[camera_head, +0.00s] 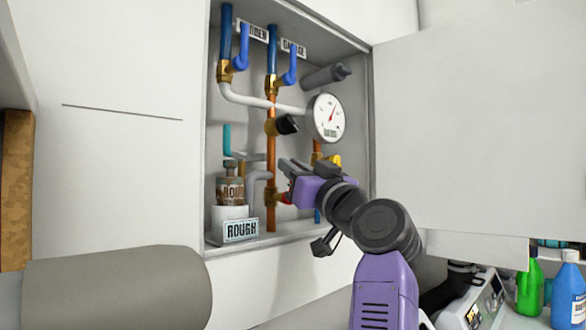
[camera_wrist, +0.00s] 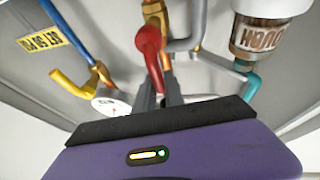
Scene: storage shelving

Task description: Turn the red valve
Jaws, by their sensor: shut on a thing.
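The red valve shows in the wrist view as a red lever (camera_wrist: 150,42) on a brass and copper pipe fitting. In the head view only a small red part of the valve (camera_head: 284,198) shows beside the copper pipe, mostly hidden by my gripper. My gripper (camera_head: 286,167) reaches into the open wall cabinet from the right. In the wrist view my gripper (camera_wrist: 158,92) has its two fingers close together on either side of the lever's lower end, shut on it.
A pressure gauge (camera_head: 327,117), blue levers (camera_head: 241,50) and white pipes surround the arm in the cabinet. A jar labelled ROUGH (camera_head: 231,190) stands at lower left. A yellow lever (camera_wrist: 70,84) is near the fingers. The cabinet door (camera_head: 480,130) hangs open at right.

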